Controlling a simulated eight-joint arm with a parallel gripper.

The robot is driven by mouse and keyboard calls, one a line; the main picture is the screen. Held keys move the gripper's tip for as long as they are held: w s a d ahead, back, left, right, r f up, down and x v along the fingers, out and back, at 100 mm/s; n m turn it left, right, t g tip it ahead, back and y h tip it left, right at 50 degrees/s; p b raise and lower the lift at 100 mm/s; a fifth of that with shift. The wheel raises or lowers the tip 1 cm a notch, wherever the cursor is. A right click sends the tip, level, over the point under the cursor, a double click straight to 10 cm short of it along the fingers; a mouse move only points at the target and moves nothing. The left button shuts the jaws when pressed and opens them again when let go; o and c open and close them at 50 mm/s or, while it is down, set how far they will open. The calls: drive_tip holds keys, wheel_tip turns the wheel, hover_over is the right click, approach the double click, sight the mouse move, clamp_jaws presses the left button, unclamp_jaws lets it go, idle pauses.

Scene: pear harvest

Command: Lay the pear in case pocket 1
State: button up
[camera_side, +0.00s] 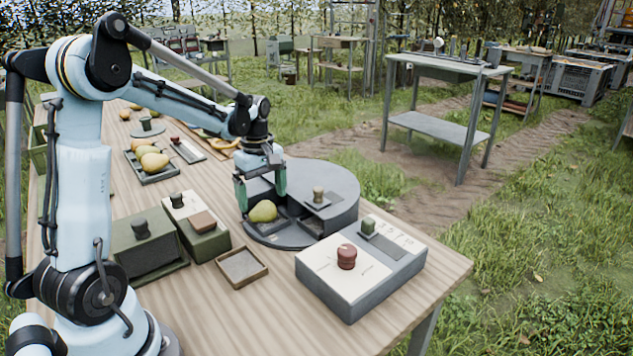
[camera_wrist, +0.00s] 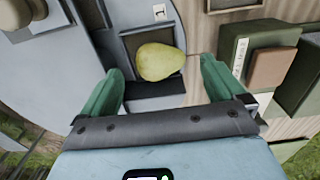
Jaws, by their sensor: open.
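The yellow-green pear (camera_side: 263,211) lies at the near side of the round grey case (camera_side: 345,218). In the wrist view the pear (camera_wrist: 160,62) lies on its side over a dark square pocket (camera_wrist: 130,42), beside a label reading 1 (camera_wrist: 160,12). Its stem end points right and reaches the pocket's edge. My gripper (camera_side: 261,192) is open just above the pear. In the wrist view the green fingers of my gripper (camera_wrist: 165,84) stand wide apart on either side of the pear, with gaps, and hold nothing. The pocket floor under the pear is hidden.
A grey box with a red knob (camera_side: 347,257) stands right of the case. A small wooden tray (camera_side: 242,267) and green boxes (camera_side: 142,247) stand at the near left. Several pears lie in a tray (camera_side: 152,163) behind.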

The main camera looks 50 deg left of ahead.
sight(263, 205)
wheel_tip(263, 205, up, 8)
drive_tip(key=f, duration=0.1)
drive_tip(key=s+d+m+t, duration=0.3)
drive_tip(key=d+m, duration=0.6)
drive_tip(key=s+d+f+m+t, duration=0.1)
drive_tip(key=s+d+m+t, duration=0.3)
drive_tip(key=d+m, duration=0.5)
drive_tip(key=shift+d, duration=0.55)
drive_tip(key=shift+c, duration=0.4)
